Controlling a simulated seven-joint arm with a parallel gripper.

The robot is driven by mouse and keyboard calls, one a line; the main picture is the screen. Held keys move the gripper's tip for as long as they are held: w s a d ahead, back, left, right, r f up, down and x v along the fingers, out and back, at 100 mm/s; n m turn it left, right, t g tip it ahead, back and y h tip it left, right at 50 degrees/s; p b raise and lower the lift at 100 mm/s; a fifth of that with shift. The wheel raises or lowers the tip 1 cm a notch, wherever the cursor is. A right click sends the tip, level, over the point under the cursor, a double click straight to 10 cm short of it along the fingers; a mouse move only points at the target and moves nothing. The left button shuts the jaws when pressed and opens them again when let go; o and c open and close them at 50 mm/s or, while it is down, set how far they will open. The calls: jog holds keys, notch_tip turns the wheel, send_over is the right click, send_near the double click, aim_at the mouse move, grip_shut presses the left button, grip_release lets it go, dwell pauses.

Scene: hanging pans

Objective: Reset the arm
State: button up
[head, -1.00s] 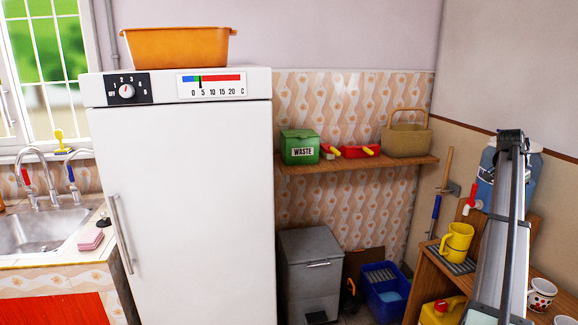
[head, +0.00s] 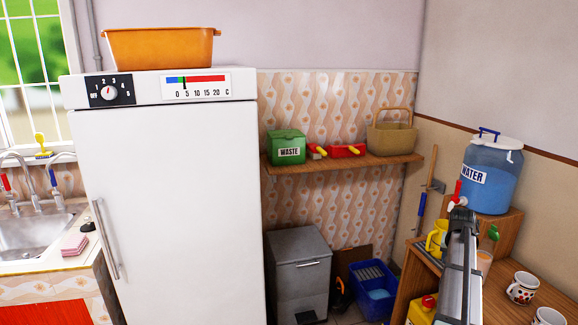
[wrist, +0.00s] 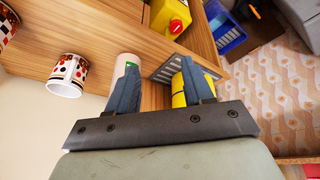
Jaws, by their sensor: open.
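My gripper (wrist: 160,82) is open in the wrist view, with its two blue-grey fingers apart and nothing held between them. It is over the wooden counter, with a yellow mug (wrist: 179,97) partly hidden behind the right finger and a pale cup with a green mark (wrist: 127,62) behind the left one. In the head view my arm rises from the bottom edge at the right, in front of the wooden stand. I cannot make out the fingertips there.
A blue water jug (head: 487,178) stands on the wooden stand at the right. Patterned mugs (head: 522,288) and a yellow container (head: 422,311) are near the arm. A white fridge (head: 170,200), a grey bin (head: 297,275) and a blue crate (head: 373,290) stand further left.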

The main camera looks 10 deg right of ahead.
jog(key=s+a+f+n+g+y, duration=0.1)
jog(key=s+a+f, duration=0.2)
jog(key=a+f, duration=0.7)
jog(key=s+a+f+n+g+y, duration=0.1)
jog(key=s+a+f, duration=0.3)
jog(key=a+f, duration=0.7)
jog(key=s+a+f+n+g+y, duration=0.1)
jog(key=s+a+f+y, duration=0.15)
jog(key=a+f, duration=0.75)
jog(key=s+a+f+n+g, duration=0.2)
jog(key=s+a+f, duration=0.3)
jog(key=s+a, duration=0.3)
jog(key=s+a+f+n+g, duration=0.2)
jog(key=s+a+f, duration=0.4)
jog(key=s+a, duration=0.3)
jog(key=s+a+f+n+g, duration=0.2)
jog(key=s+a+f, duration=0.3)
jog(key=s+a, duration=0.4)
jog(key=shift+s+a+f+h, duration=0.2)
jog(key=shift+s+h, duration=0.25)
jog(key=shift+s, duration=0.65)
